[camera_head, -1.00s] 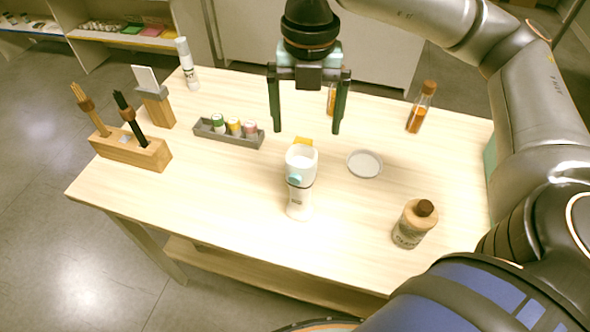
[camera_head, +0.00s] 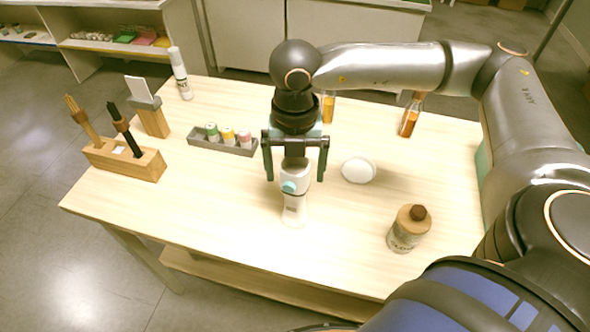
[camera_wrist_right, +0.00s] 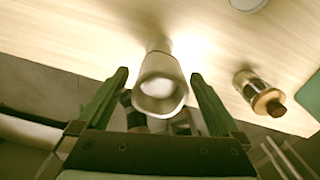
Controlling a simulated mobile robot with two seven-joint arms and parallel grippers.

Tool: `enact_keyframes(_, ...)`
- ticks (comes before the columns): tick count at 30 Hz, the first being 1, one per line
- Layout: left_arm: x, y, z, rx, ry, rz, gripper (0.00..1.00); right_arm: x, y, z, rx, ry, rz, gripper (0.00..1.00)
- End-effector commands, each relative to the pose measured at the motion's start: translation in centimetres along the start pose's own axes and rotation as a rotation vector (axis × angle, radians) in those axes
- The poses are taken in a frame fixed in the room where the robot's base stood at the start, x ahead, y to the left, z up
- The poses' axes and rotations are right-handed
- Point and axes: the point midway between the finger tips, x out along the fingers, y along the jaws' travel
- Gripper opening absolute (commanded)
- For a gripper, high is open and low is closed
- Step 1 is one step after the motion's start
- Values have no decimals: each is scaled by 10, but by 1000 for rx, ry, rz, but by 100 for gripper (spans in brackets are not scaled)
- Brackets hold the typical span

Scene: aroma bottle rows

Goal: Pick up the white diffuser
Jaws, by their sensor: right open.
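The white diffuser (camera_head: 294,207) stands upright near the middle front of the table, with a small teal button on its side. My right gripper (camera_head: 295,178) is open, pointing down, with its fingers on either side of the diffuser's upper part. In the right wrist view the diffuser (camera_wrist_right: 160,85) lies between and slightly beyond the two open fingers (camera_wrist_right: 160,78). I cannot tell whether either finger touches it. My left gripper is not in view.
A white round dish (camera_head: 358,170) and a brown-capped bottle (camera_head: 408,230) stand to the right. Amber bottles (camera_head: 411,117) are at the back. A grey tray of small bottles (camera_head: 222,143) and a wooden holder (camera_head: 125,160) are left. The table's front-left area is clear.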

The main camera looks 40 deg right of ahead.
Motion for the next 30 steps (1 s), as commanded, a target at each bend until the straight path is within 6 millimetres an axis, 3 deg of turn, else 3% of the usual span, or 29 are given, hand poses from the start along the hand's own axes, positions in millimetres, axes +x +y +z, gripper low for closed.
enact_keyframes(2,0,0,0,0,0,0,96,0,0,0,0,0,0,97)
enact_keyframes(27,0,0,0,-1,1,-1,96,-1,0,0,0,0,0,2)
enact_keyframes(30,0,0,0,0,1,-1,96,-1,0,0,1,0,0,0)
